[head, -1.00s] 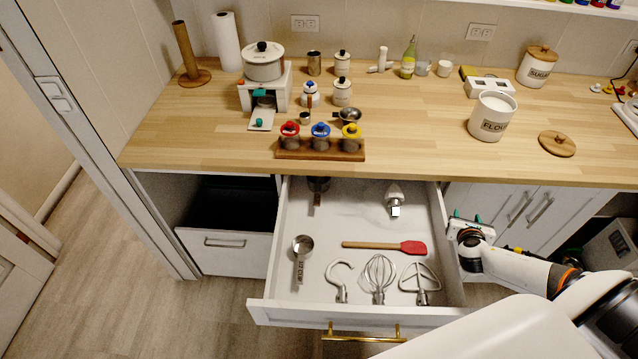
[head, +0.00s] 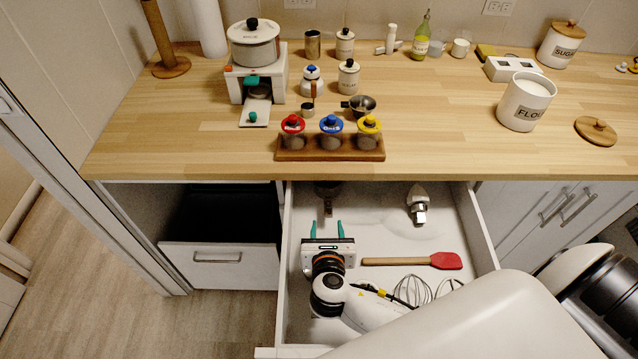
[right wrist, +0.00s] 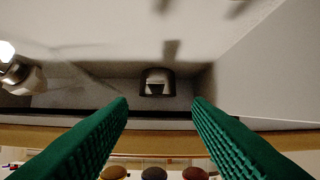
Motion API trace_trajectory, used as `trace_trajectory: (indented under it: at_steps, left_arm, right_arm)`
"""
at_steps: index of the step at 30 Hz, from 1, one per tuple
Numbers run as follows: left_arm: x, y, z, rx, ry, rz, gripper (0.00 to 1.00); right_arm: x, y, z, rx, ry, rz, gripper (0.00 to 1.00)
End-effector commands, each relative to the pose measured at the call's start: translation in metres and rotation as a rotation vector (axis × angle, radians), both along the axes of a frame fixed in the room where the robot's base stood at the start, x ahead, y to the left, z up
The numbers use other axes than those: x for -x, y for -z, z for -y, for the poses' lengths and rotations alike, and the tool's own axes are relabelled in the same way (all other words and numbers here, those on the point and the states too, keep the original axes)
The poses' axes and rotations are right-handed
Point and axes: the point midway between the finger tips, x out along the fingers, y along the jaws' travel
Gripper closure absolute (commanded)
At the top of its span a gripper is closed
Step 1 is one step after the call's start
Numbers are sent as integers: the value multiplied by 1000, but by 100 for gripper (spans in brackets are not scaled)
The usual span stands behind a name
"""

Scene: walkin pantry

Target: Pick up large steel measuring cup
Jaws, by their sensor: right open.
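A dark-looking steel measuring cup (head: 327,188) lies at the back of the open drawer, its handle towards the front and its rear part under the counter edge. It also shows in the right wrist view (right wrist: 157,80), ahead of and between the fingers. My right gripper (head: 326,229) is open and empty over the drawer, its green fingers pointing towards this cup, just short of its handle. In the right wrist view the gripper (right wrist: 160,108) has nothing between its fingers. The measuring cup seen earlier near the drawer's front left is hidden behind my right arm. My left gripper is out of view.
The drawer (head: 486,232) also holds a red spatula (head: 445,261), a whisk (head: 412,289) and a white-and-steel attachment (head: 418,205). The counter edge overhangs the drawer's back. A jar rack (head: 330,155) and a steel pan (head: 362,104) stand on the counter above.

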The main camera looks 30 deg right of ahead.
Motion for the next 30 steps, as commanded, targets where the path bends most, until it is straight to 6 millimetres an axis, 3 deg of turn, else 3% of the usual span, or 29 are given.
trace_trajectory:
  at_steps: [5,13,30]
  left_arm:
    - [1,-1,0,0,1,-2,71]
    - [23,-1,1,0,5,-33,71]
    - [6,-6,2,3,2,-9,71]
  right_arm:
    - [-20,8,5,-8,4,0,55]
    - [-53,24,22,-8,2,1,55]
    - [-97,44,50,-10,3,-1,55]
